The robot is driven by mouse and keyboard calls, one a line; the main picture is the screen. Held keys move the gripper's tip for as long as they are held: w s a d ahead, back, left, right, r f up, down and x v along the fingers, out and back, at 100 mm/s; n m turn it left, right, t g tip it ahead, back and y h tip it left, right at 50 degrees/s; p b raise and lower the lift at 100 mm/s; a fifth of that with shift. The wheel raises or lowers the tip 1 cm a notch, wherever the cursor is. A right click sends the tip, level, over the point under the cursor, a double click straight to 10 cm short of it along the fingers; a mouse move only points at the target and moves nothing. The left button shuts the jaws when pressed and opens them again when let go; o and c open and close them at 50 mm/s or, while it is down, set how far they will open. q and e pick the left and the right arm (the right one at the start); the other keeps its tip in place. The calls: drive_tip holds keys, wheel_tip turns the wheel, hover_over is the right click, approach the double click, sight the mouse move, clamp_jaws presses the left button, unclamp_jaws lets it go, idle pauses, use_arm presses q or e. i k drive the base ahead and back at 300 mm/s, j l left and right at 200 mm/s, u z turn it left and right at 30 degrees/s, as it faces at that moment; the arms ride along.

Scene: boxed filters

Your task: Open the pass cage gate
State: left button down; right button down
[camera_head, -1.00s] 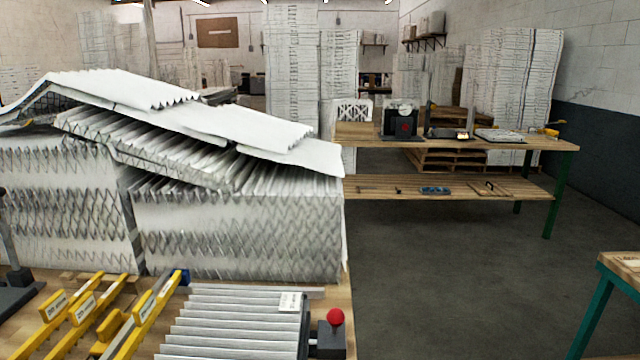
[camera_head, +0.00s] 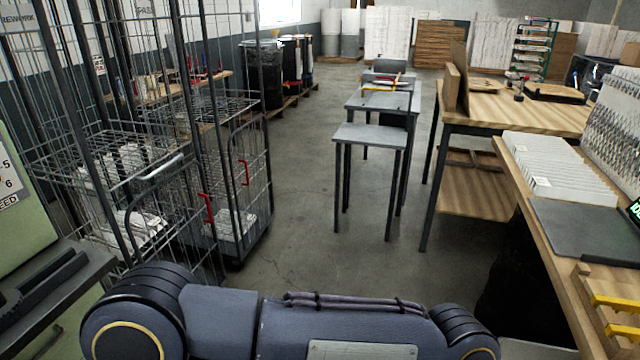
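Tall wire roll cages stand at the left of the head view. The farther one, the pass cage (camera_head: 268,170), has a partly cut-off sign starting "PAS" (camera_head: 145,11) at its top. A red handle (camera_head: 244,173) sits on its near-side frame, and white filters (camera_head: 236,224) lie low inside. A nearer cage (camera_head: 100,140) has another red handle (camera_head: 208,208) and holds pale items. The overlapping bars make it hard to tell whether either gate is shut. One of my arms crosses the bottom of the picture; neither gripper shows.
Grey floor (camera_head: 300,225) is open between the cages and a small grey table (camera_head: 370,134). A wooden bench (camera_head: 545,155) with white filters stands at right, and a green machine (camera_head: 25,200) at near left. Black bins (camera_head: 265,75) stand behind the cages.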

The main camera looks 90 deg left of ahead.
sight(233, 179)
drive_tip(key=u, duration=3.3)
drive_tip(key=i+l+u, duration=0.1)
drive_tip(key=i, duration=0.5)
drive_tip(key=i+l+u, duration=0.1)
drive_tip(key=i, duration=0.45)
drive_tip(key=i+l+u, duration=0.1)
drive_tip(key=i+l, duration=0.15)
drive_tip(key=i, duration=0.35)
drive_tip(key=i+l, duration=0.1)
drive_tip(key=i, duration=0.45)
drive_tip(key=i+u, duration=0.15)
drive_tip(key=i, duration=0.35)
drive_tip(key=i+l, duration=0.2)
drive_tip(key=i, duration=0.35)
